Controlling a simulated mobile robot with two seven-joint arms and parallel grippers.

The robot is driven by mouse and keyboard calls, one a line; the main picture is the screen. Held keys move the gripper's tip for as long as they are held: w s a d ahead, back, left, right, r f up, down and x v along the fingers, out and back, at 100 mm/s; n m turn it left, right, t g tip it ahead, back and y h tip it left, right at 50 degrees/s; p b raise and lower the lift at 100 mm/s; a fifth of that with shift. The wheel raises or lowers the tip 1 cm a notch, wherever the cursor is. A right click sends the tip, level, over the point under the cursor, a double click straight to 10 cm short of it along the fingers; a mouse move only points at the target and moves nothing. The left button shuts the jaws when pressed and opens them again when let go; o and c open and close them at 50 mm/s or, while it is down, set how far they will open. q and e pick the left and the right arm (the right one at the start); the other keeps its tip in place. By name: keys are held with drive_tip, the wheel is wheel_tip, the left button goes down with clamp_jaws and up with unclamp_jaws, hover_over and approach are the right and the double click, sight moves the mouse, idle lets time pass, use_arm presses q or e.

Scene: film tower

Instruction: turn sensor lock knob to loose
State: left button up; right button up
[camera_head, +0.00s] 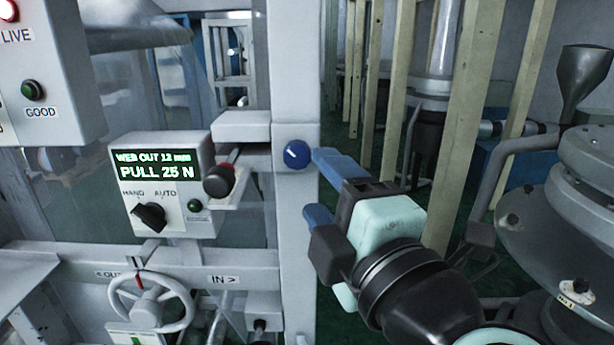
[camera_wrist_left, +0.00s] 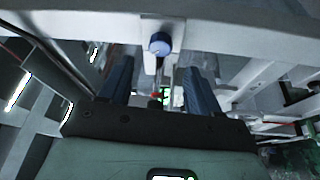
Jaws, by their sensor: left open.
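A round blue knob (camera_head: 295,154) with a short white pointer line sits on the white upright post (camera_head: 298,240); I take it to be the sensor lock knob. Its pointer line slants from upper left to lower right. In the left wrist view the blue knob (camera_wrist_left: 160,44) is just beyond the fingers, roughly centred between them. My left gripper (camera_head: 321,187) is open and empty, with two blue fingers. In the head view its upper fingertip is close to the right of the knob and the other is lower; contact cannot be told. The left gripper also shows in the wrist view (camera_wrist_left: 157,68). My right gripper is not in view.
Left of the post are a dark-ended red lever (camera_head: 219,180), a control box (camera_head: 170,190) reading "PULL 25 N" with a HAND/AUTO switch, and a handwheel (camera_head: 150,302). A grey round machine (camera_head: 570,230) with a funnel stands at the right. Wooden posts stand behind.

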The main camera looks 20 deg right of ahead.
use_arm(q)
drive_tip(key=s, duration=0.5)
drive_tip(key=shift+s+d+f+b, duration=0.25)
drive_tip(key=shift+s+d+b, duration=0.05)
drive_tip(key=shift+s, duration=0.1)
